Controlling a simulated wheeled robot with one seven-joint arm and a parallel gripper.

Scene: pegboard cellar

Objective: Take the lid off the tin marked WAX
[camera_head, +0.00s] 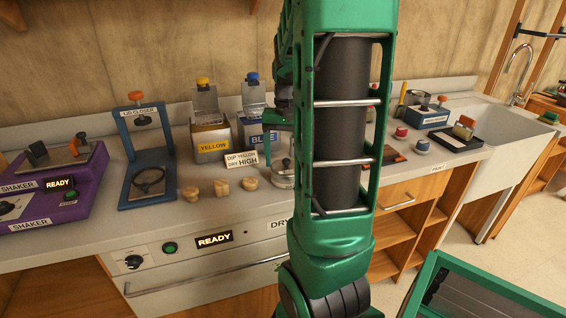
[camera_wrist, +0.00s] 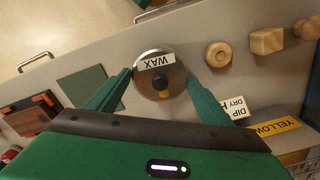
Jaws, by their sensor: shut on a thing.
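The tin marked WAX (camera_wrist: 172,90) is seen from above in the wrist view, with a round metal lid (camera_wrist: 149,84), a dark knob and a white WAX label. It also shows partly beside my arm in the head view (camera_head: 283,181). My gripper (camera_wrist: 159,73) has one green finger on each side of the lid, shut on its rim. The tin's body is mostly hidden under the lid, so I cannot tell whether the lid is raised from it.
Several wooden pieces (camera_head: 221,185) stand left of the tin, near the yellow tin (camera_head: 211,141) and the DIP YELLOW sign (camera_head: 241,159). A blue lid closer (camera_head: 148,150) and a purple shaker (camera_head: 50,190) are further left. My arm hides the middle of the counter.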

